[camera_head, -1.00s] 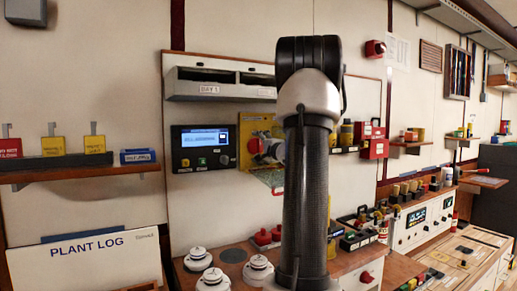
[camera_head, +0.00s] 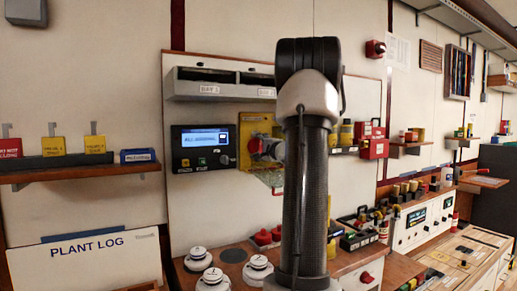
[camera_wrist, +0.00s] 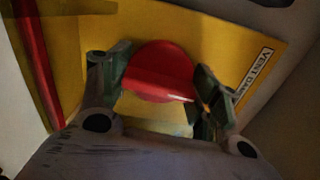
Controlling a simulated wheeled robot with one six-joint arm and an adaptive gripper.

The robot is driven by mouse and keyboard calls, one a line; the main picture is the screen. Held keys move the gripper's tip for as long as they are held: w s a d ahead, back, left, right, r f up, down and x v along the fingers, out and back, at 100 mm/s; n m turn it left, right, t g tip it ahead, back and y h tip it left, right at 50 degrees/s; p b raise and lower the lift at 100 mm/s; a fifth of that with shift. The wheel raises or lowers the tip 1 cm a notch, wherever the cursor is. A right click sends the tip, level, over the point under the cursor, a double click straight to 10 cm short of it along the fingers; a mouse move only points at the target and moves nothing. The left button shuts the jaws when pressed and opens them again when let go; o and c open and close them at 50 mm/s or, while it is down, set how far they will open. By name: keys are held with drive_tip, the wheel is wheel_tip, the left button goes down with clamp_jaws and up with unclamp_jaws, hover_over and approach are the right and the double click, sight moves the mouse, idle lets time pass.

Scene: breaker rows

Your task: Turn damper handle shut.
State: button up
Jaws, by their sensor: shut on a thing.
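The damper handle is a red round knob with a raised bar (camera_wrist: 160,75), on a yellow plate (camera_wrist: 225,40) with a label that reads "VENT DAM" before it is cut off. My gripper (camera_wrist: 160,92) is shut on the red handle in the wrist view, one finger at each side of it. In the head view the yellow plate (camera_head: 247,131) is on the wall panel, and the red handle (camera_head: 257,146) shows only in part. My own arm hides its right side.
A dark control box with a lit screen (camera_head: 203,148) is left of the yellow plate. A grey two-slot shelf (camera_head: 222,88) is above it. White knobbed fixtures (camera_head: 212,278) and red ones (camera_head: 264,237) stand on the counter below. A red box (camera_head: 374,149) is to the right.

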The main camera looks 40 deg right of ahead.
drive_tip(key=m, duration=0.3)
drive_tip(key=shift+m, duration=0.4)
drive_tip(key=m, duration=0.4)
drive_tip(key=shift+m, duration=0.3)
drive_tip(key=m, duration=0.4)
drive_tip(key=shift+f+m, duration=0.1)
drive_tip(key=shift+m, duration=2.3)
drive_tip(key=o, duration=1)
